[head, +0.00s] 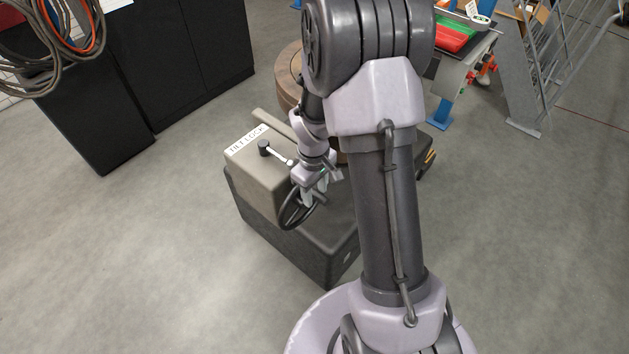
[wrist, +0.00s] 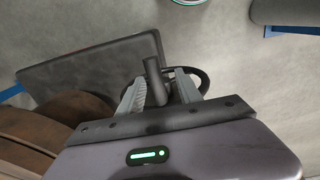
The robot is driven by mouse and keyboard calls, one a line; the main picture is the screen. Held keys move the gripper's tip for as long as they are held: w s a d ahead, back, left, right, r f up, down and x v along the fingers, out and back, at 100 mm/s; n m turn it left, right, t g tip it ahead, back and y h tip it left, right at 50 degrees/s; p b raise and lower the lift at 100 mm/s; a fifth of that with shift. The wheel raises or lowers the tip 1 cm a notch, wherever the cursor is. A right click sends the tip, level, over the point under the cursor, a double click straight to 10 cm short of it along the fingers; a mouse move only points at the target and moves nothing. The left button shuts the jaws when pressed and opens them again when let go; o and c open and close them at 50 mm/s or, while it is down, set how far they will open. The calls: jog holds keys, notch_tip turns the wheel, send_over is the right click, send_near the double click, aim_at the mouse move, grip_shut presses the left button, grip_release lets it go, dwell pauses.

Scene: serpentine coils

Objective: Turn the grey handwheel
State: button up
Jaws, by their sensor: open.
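The dark grey handwheel (head: 284,219) is on the front of a beige housing (head: 262,190). Its rim also shows in the wrist view (wrist: 206,84), behind my fingers. The wheel's upright handle (wrist: 154,80) stands between the two fingers of my gripper (wrist: 160,92), which is open. I cannot tell whether either finger touches the handle. In the head view my gripper (head: 314,194) is at the wheel's upper right and covers part of it.
The housing carries a "TILT LOCK" label (head: 247,139) and a lever with a black knob (head: 264,147). It sits on a dark base (head: 315,254). A round brown wooden thing (head: 288,75) stands behind. Dark cabinets (head: 190,60) are at the upper left. The floor on the left is clear.

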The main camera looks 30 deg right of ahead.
notch_tip(320, 180, up, 17)
jog(key=p, duration=0.5)
jog(key=shift+a+p, duration=0.2)
jog(key=shift+p, duration=0.15)
jog(key=shift+s, duration=0.1)
jog(key=s+a+r+m+t+y+b, duration=0.1)
jog(key=s+a+r+m+t+b, duration=0.2)
jog(key=s+a, duration=0.4)
jog(key=s+a+r+m+t+y+b, duration=0.1)
jog(key=s+a+r+m+t+b, duration=0.1)
jog(key=s+a+r+m+b, duration=0.3)
jog(key=s+a, duration=0.2)
jog(key=s, duration=0.2)
jog(key=shift+s+t, duration=0.15)
jog(key=shift+t, duration=0.25)
jog(key=shift+a, duration=0.1)
